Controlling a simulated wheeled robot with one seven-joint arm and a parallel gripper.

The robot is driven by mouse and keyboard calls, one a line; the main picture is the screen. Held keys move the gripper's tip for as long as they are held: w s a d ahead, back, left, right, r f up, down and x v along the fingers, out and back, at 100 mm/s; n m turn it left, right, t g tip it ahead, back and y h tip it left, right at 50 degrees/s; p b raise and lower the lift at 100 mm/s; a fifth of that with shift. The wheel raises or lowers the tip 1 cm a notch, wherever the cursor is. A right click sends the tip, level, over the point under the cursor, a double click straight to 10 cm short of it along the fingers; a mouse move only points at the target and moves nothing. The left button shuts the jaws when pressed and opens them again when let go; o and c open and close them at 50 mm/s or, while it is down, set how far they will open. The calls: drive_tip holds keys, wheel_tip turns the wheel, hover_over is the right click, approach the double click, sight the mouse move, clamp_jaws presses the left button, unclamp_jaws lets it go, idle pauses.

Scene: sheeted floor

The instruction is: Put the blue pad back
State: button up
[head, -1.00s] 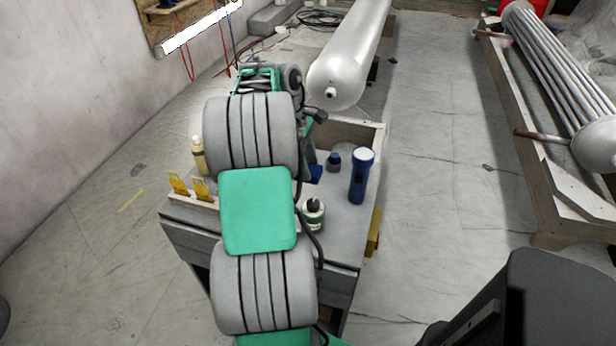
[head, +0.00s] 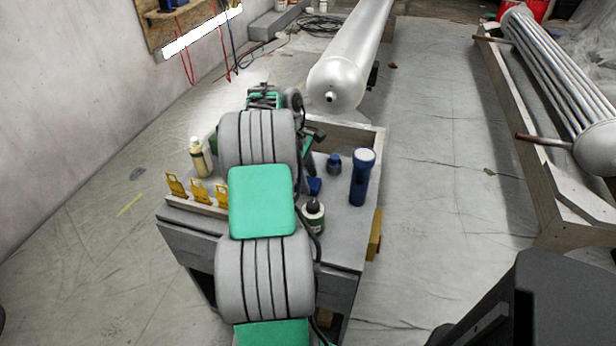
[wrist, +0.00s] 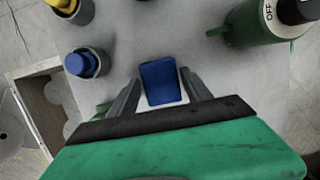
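The blue pad (wrist: 163,83) lies between the two fingers of my gripper (wrist: 162,82) in the wrist view, seemingly on the grey table top. The fingers stand apart on either side of it, with narrow gaps visible; whether the tips touch it is hard to tell. In the head view, a bit of the blue pad (head: 314,186) shows just right of my arm. My gripper (head: 308,170) points down there, partly hidden by my own arm links.
A blue torch (head: 362,178) and a small blue-capped jar (head: 333,163) stand to the right. A green-and-white bottle (head: 313,218) stands in front. A cream bottle (head: 200,157) and yellow clips (head: 177,186) are at left. A wooden-walled tray (head: 350,135) lies behind.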

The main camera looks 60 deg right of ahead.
drive_tip(key=shift+o, duration=1.2)
drive_tip(key=shift+r, duration=0.1)
drive_tip(key=p+v, duration=0.6)
drive_tip(key=v, duration=0.6)
drive_tip(key=w+a+r+t+h, duration=0.15)
drive_tip(key=w+a+r, duration=0.35)
drive_tip(key=w+a, duration=0.6)
drive_tip(key=a+t, duration=0.3)
drive_tip(key=a, duration=2.4)
drive_tip(key=s+a+f+y, duration=0.1)
drive_tip(key=s+a, duration=0.1)
drive_tip(key=a, duration=0.3)
drive_tip(key=s+a+f+m+t+y, duration=0.1)
drive_tip(key=s+a+f, duration=0.1)
drive_tip(key=a, duration=0.4)
drive_tip(key=shift+s+f+m, duration=0.3)
drive_tip(key=shift+s, duration=0.45)
